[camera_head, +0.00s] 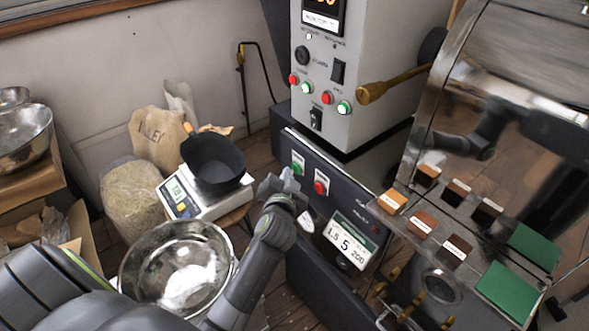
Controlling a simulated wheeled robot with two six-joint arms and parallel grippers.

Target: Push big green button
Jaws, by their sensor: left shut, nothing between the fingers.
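A green button (298,164) sits on the dark lower front panel (341,188) of the roaster, to the left of a red button (321,187). My left gripper (288,175) is shut and empty. Its tip is just below and left of the green button in the picture. I cannot tell whether it touches the button or panel. The button's lower left edge is close to the fingertips. Smaller lit green buttons (344,107) and red buttons (326,97) are on the light upper control box (362,60). My right gripper is not in view.
A steel bowl (136,256) and a scale (179,198) bearing a black pan (212,163) stand left of my left arm. A wooden-handled lever (395,85) juts from the roaster. A tray with labelled colour samples (421,223) is at the right.

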